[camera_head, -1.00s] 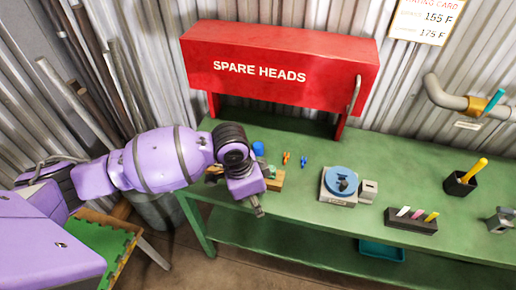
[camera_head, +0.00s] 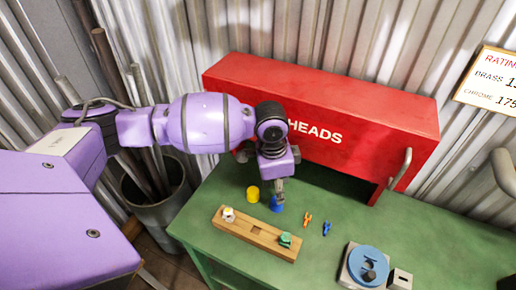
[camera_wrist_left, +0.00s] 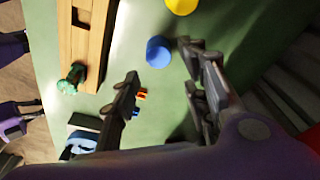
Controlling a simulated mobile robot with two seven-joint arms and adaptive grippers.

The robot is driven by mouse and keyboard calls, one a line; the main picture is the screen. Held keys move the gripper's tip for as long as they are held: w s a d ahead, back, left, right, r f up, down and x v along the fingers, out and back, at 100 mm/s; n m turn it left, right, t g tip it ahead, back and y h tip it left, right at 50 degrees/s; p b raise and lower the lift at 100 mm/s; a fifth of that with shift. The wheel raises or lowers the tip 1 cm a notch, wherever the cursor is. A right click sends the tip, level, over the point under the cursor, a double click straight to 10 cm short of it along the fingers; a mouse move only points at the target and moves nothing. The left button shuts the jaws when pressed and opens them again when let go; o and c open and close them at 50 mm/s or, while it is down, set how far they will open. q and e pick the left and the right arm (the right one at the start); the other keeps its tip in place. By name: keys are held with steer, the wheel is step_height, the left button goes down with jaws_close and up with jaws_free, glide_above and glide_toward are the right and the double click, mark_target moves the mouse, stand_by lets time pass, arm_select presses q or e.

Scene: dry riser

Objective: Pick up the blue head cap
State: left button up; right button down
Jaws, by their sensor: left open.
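The blue head cap (camera_head: 277,205) stands on the green bench in front of the red SPARE HEADS cabinet. In the left wrist view the blue cap (camera_wrist_left: 158,51) shows as a round top just past the fingertips, apart from them in the picture. My left gripper (camera_head: 279,190) points down over the cap and partly hides it. Its fingers are spread and empty in the left wrist view (camera_wrist_left: 157,72). How high the fingertips are above the cap is hard to tell.
A yellow cap (camera_head: 253,194) stands close by. A wooden block (camera_head: 240,226) in front holds a white piece and a green piece (camera_head: 285,239). Small orange (camera_head: 307,219) and blue (camera_head: 327,228) tools lie to the right. The red cabinet (camera_head: 350,122) overhangs behind.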

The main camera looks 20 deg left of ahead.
mark_target(276, 209)
arm_select(q)
steer(key=shift+s+d+f, duration=0.1)
steer(key=shift+s+f, duration=0.2)
steer(key=shift+f, duration=0.2)
steer(key=shift+s+f, duration=0.25)
steer(key=shift+f, duration=0.25)
steer(key=f, duration=0.4)
steer(key=shift+w+d, duration=0.1)
steer(key=shift+w, duration=0.1)
steer(key=shift+f, duration=0.25)
steer(key=c, duration=0.7)
steer(key=shift+r, duration=0.1)
arm_select(e)
steer(key=shift+s+f, duration=0.2)
steer(key=shift+s, duration=0.8)
